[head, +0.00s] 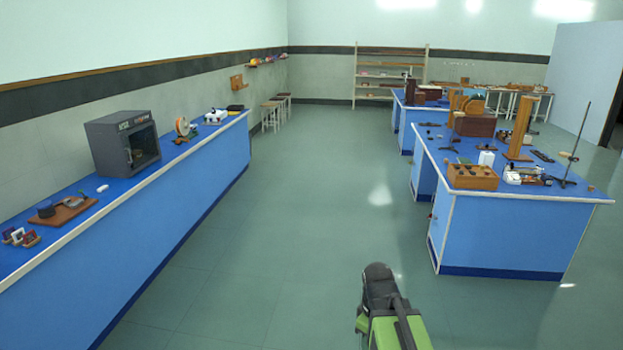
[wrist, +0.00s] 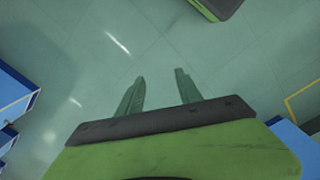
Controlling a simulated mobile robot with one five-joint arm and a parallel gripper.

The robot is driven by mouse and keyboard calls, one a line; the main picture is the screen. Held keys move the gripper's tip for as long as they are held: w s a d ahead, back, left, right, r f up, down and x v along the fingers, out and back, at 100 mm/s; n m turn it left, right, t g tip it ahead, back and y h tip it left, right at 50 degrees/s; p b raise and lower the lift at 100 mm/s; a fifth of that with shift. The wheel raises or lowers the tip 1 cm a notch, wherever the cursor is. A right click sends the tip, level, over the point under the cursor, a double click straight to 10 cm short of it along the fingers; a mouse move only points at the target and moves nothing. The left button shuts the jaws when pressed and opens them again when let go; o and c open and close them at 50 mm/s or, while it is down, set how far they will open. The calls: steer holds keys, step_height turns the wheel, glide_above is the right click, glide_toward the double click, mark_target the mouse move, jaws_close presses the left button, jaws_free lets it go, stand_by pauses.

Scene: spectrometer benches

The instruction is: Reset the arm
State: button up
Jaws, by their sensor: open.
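My gripper (wrist: 160,82) shows in the wrist view with its two fingers apart and nothing between them. It points down over the bare green floor. In the head view, part of my green and black arm rises at the bottom centre, over the aisle floor; the fingertips cannot be made out there. My gripper is apart from the benches and touches nothing.
A long blue bench (head: 190,168) runs along the left wall with a grey box-shaped device (head: 110,135) on it. A blue island bench (head: 505,235) with wooden apparatus stands at right. The floor aisle (head: 290,190) between them is clear. Shelves (head: 390,75) stand at the back.

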steer(key=m, duration=0.3)
steer(key=s+a+m, duration=0.1)
steer(key=m, duration=0.2)
steer(key=a+m, duration=0.1)
steer(key=m, duration=0.2)
steer(key=shift+s+a+m, duration=0.15)
steer(key=shift+s+m, duration=0.15)
steer(key=shift+c, duration=0.6)
